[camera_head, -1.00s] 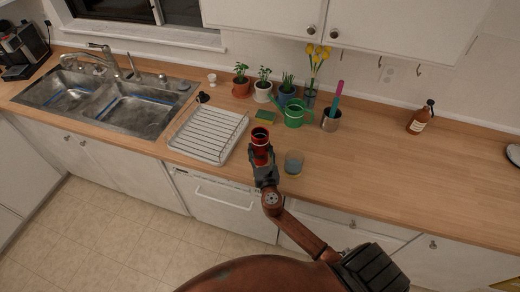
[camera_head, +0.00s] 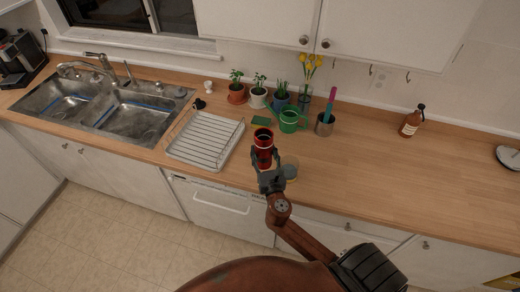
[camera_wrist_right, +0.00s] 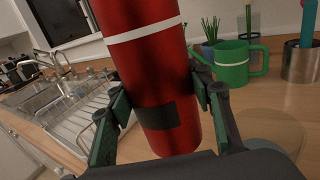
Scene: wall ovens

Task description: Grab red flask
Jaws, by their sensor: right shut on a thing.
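The red flask (camera_head: 263,146) is upright with a dark open top and a white band near its upper part. My right gripper (camera_head: 267,165) is shut on the red flask, near the front edge of the counter. In the right wrist view the flask (camera_wrist_right: 150,60) fills the middle, tilted in the picture. The fingers of the gripper (camera_wrist_right: 160,110) press on both its sides around a dark patch. Whether its base touches the counter cannot be told. My left gripper is not in view.
A glass (camera_head: 289,170) stands just right of the gripper, partly hidden. Behind are a green watering can (camera_head: 291,122), potted plants and a metal cup (camera_head: 325,125). The counter on the right is mostly clear.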

